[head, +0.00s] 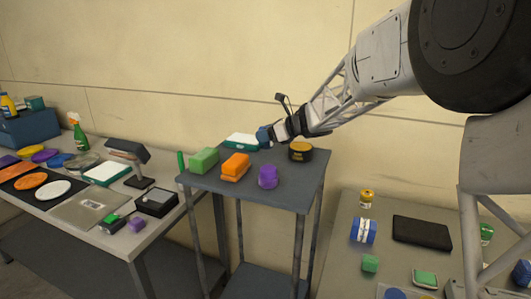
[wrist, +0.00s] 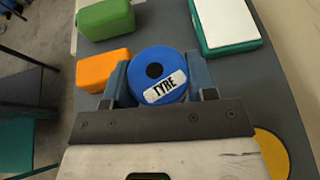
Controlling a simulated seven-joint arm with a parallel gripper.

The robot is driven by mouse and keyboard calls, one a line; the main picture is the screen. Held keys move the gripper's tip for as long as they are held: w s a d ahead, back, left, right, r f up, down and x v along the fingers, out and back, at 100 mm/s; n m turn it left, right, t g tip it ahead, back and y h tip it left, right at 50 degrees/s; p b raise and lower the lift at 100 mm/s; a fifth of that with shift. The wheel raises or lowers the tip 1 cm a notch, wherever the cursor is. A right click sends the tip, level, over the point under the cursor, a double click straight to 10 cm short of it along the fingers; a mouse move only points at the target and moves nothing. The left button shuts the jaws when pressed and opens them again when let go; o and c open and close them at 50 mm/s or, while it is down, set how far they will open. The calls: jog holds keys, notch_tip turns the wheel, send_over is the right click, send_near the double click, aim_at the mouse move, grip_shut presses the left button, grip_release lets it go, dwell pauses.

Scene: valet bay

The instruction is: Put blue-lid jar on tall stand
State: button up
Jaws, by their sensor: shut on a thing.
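The blue-lid jar (wrist: 152,62) is between my gripper's fingers, its round blue top with a dark centre and a white "TYRE" label facing the wrist camera. In the head view the blue-lid jar (head: 263,135) shows at the tip of my gripper (head: 270,134), over the back part of the tall stand (head: 292,180). My gripper (wrist: 157,76) is shut on the jar in the wrist view. The stand's grey top (wrist: 178,22) lies beneath. I cannot tell whether the jar touches it; its underside is hidden.
Around the jar on the stand are a green block (head: 204,160), an orange block (head: 236,167), a purple jar (head: 267,177), a white-and-teal box (head: 241,141) and a dark tin with yellow markings (head: 300,151). The stand's front right is clear. Cluttered tables flank it.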

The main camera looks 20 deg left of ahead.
jog(key=shift+f, duration=0.6)
jog(key=shift+f, duration=2.5)
jog(key=shift+f, duration=0.15)
jog(key=o, duration=1)
jog(key=shift+c, duration=0.2)
jog(key=shift+r, duration=0.2)
jog(key=v, duration=1.2)
jog(key=shift+f, duration=0.1)
